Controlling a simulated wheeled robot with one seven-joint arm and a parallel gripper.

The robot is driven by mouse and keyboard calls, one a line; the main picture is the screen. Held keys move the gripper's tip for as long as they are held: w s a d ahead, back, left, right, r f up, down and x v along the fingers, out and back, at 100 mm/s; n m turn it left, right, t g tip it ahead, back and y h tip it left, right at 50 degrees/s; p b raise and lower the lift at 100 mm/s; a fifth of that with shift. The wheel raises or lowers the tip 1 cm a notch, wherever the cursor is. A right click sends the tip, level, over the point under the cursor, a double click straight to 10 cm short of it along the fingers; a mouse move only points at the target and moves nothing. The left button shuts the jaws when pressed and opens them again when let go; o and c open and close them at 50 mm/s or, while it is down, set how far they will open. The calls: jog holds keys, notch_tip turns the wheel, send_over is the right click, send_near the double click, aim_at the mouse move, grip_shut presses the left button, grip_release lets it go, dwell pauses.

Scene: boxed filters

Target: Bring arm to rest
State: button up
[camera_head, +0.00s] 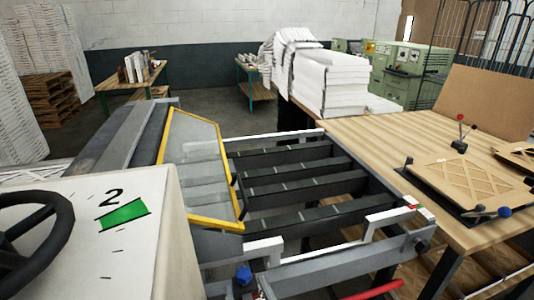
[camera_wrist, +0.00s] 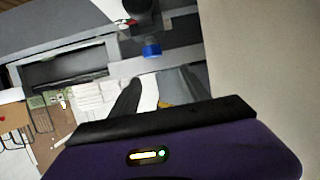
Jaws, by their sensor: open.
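My gripper (camera_wrist: 160,90) shows in the wrist view, with its purple housing and black fingers at the bottom of the picture. The fingers stand apart, and I see nothing held between them; the pale shapes there look like background. A blue knob (camera_wrist: 152,48) on a dark fitting lies beyond the fingertips. My arm and gripper do not show in the head view.
A machine frame with dark slats (camera_head: 300,185) and a yellow-edged clear guard (camera_head: 200,170) fills the middle. A white console (camera_head: 130,240) with a black handwheel (camera_head: 60,235) stands left. A wooden table (camera_head: 400,135) with white stacks (camera_head: 330,82) stands right. Open floor (camera_head: 210,98) lies behind.

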jog(key=s+d+f+m+h, duration=0.1)
jog(key=s+d, duration=0.7)
jog(key=s, duration=0.3)
jog(key=s+d+m+t+h+b, duration=0.1)
jog(key=s+d+h, duration=0.1)
jog(key=s+d, duration=0.6)
jog(key=s+d+f+m+h, duration=0.1)
jog(key=s+d, duration=0.7)
jog(key=s, duration=0.6)
jog(key=shift+s+d+f+m+h+b, duration=0.2)
jog(key=shift+f+m+h+b, duration=0.1)
jog(key=shift+f+m, duration=0.1)
